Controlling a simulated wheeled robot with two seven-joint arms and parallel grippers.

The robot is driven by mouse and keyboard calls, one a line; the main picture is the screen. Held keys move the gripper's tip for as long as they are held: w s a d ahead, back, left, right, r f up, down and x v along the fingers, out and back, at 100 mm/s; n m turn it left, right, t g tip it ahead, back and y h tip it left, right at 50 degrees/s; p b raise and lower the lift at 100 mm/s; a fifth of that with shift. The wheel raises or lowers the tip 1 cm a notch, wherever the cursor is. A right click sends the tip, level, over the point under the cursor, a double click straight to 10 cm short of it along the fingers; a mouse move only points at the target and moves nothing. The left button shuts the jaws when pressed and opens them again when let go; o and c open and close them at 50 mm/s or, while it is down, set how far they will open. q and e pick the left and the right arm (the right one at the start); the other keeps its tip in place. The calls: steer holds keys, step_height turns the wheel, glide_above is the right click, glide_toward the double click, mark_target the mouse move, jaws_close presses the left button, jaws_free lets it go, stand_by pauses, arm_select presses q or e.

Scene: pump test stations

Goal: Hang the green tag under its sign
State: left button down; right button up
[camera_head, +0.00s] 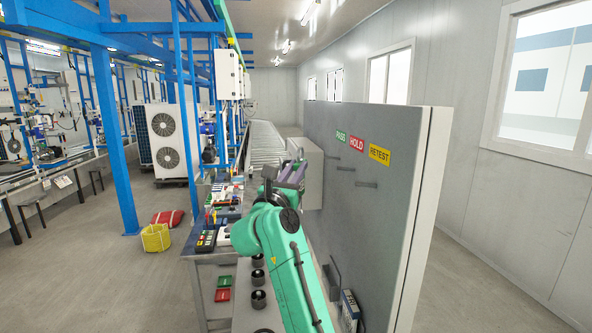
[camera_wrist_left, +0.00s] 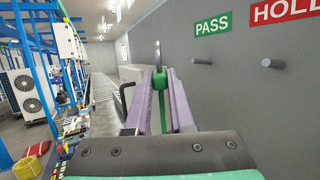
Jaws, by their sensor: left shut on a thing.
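My left gripper (camera_wrist_left: 160,105) has purple fingers and is shut on the green tag (camera_wrist_left: 160,82). A grey metal loop (camera_wrist_left: 157,54) stands up above the tag. In the head view the left gripper (camera_head: 290,174) is in front of the grey board (camera_head: 385,220), and I cannot make out the tag there. The green PASS sign (camera_wrist_left: 213,24) is on the board, up and to the right of the tag. A peg (camera_wrist_left: 202,61) sticks out below PASS; the tag is apart from it. My right gripper is not in view.
The red HOLD sign (camera_head: 357,143) and yellow RETEST sign (camera_head: 379,155) follow PASS, with pegs below. A grey box (camera_head: 308,172) is beyond my gripper. The bench at left bears a green piece (camera_head: 223,282), a red piece (camera_head: 222,295) and black round parts (camera_head: 258,278).

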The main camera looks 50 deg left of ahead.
arm_select(q)
steer(key=w+d+f, duration=0.2)
steer(key=w+d, duration=0.2)
steer(key=w, duration=0.3)
steer(key=shift+w, duration=0.2)
stand_by(0.5)
steer(key=shift+d+f, duration=0.1)
steer(key=shift+d, duration=0.05)
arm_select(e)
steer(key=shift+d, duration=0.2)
